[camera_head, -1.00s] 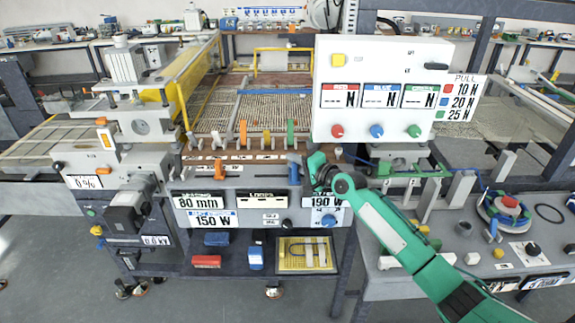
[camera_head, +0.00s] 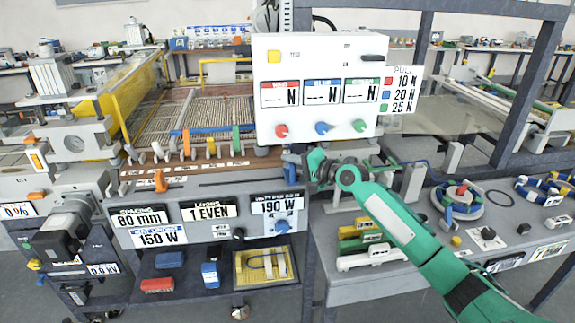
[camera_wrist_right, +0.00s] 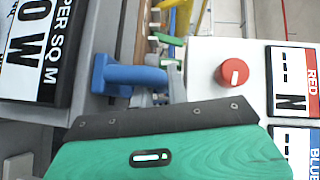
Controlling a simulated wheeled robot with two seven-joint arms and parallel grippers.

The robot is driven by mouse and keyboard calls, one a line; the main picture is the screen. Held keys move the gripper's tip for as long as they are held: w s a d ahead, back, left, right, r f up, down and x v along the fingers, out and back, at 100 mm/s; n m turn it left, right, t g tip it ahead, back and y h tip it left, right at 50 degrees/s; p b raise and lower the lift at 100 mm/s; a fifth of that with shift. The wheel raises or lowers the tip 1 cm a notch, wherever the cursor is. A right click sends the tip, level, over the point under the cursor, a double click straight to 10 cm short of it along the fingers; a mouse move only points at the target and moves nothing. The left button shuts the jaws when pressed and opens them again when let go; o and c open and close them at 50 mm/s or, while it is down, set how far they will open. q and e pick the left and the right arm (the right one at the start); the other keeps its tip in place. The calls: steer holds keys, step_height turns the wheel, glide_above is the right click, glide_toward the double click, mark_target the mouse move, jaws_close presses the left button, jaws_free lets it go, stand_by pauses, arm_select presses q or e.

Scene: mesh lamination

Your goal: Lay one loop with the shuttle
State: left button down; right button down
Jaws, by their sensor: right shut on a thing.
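My right gripper (camera_head: 318,167) is at the right end of the mesh machine's front, below the white control box. It is shut on a blue handle-like piece (camera_head: 291,162), which also shows beside my gripper in the right wrist view (camera_wrist_right: 135,77). I cannot tell for sure whether this piece is the shuttle. My gripper hides its near end. The wire mesh bed (camera_head: 185,110) lies behind the front beam. My left gripper is not in view.
The white control box (camera_head: 320,50) stands close above my right gripper, with red (camera_head: 281,131), blue (camera_head: 322,128) and green (camera_head: 359,126) knobs. A side bench (camera_head: 480,236) holds a spool (camera_head: 461,200) and small parts. The shelf below holds a yellow tray (camera_head: 264,265).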

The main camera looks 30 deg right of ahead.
steer(key=shift+d, duration=0.15)
steer(key=c, duration=1.7)
jaws_free()
steer(key=o, duration=0.3)
steer(key=shift+d, duration=0.15)
steer(key=shift+o, duration=0.2)
steer(key=shift+s+d, duration=0.1)
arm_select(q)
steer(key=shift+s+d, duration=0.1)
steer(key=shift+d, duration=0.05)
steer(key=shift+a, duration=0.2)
